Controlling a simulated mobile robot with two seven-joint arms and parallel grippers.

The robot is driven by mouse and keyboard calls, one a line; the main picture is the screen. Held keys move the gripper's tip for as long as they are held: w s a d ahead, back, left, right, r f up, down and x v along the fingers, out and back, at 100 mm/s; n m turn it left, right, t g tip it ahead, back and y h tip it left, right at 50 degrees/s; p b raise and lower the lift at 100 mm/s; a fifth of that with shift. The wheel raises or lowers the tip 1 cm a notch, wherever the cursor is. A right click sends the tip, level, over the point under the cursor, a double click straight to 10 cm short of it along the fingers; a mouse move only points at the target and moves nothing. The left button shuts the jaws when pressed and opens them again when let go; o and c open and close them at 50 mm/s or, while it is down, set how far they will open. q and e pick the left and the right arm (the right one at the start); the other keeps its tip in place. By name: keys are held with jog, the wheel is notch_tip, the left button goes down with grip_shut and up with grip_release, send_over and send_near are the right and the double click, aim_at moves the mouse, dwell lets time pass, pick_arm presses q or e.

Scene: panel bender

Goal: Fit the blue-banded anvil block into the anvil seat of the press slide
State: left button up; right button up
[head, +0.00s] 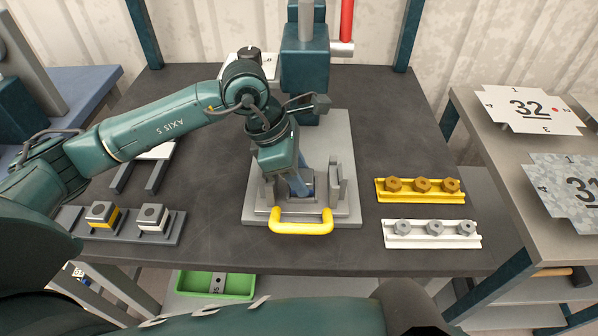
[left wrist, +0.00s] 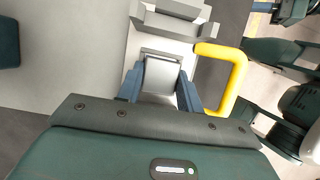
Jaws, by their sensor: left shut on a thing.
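The grey press slide (head: 258,205) has a yellow handle (head: 300,221) at its front and sits at the middle of the table. My left gripper (head: 303,186) points down over the slide, just behind the handle. In the left wrist view, its two blue-grey fingers (left wrist: 160,92) are shut on a grey block (left wrist: 160,75), the anvil block. Its blue band cannot be clearly told from the fingers. The anvil seat is mostly hidden beneath the block and gripper, so I cannot tell whether the block touches it. My right gripper is not in view.
A rack (head: 75,225) at left holds a yellow-banded block (head: 102,214) and a pale-banded block (head: 152,218). Yellow (head: 421,197) and white (head: 432,241) trays of hex parts lie at right. The teal press head (head: 305,62) stands behind the slide.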

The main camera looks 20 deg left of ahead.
pick_arm(q)
jog(key=o, duration=1.3)
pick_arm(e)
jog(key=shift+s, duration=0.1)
pick_arm(q)
jog(key=shift+a+r, duration=0.1)
jog(key=shift+r, duration=0.05)
jog(key=v, duration=1.3)
jog(key=shift+b, duration=0.35)
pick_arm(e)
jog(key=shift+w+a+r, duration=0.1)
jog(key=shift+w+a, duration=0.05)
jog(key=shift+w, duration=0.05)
pick_arm(q)
jog(key=shift+s, duration=0.1)
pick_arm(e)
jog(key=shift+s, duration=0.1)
